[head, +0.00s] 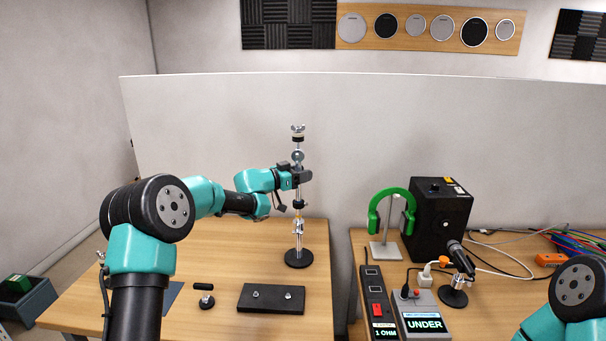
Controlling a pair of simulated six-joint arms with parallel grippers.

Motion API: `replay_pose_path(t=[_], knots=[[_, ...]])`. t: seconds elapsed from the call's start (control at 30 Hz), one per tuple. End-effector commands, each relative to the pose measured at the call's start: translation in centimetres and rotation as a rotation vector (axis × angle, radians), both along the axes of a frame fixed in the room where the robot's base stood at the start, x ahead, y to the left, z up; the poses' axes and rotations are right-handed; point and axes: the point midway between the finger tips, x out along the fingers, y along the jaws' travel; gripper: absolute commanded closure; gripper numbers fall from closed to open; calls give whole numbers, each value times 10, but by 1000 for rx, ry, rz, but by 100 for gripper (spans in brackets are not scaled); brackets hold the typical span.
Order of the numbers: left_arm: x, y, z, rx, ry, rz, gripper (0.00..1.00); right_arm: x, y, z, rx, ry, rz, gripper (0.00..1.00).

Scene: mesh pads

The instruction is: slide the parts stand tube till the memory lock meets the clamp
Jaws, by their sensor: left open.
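The parts stand (299,258) is upright on the left table, with a round black base and a thin chrome tube (298,190). A dark collar (300,204) sits partway up the tube, and chrome fittings (299,228) show below it. A wing-nut clamp piece (298,130) is at the top. I cannot tell which collar is the memory lock. My left gripper (302,175) is open at the upper part of the tube, below a round chrome knob (298,156). Its fingers hide part of the tube; contact is unclear. My right gripper is out of view.
A black plate with two knobs (271,298) and a small black stand piece (206,301) lie in front of the stand. The right table holds green headphones (391,205), a black box (440,216), a meter (421,316) and cables. A pale panel rises behind.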

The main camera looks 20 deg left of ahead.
Motion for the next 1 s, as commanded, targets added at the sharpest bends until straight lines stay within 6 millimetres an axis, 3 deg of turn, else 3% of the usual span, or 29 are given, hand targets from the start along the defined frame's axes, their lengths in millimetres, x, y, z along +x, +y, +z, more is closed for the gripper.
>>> replay_pose_path(t=[0.37, 0.87, 1.0], knots=[[5, -4, 0, 0, 0, 1, 53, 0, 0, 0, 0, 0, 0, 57], [4, -4, 0, 0, 0, 1, 99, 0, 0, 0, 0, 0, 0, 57], [4, -4, 0, 0, 0, 1, 100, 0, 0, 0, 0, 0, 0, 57]])
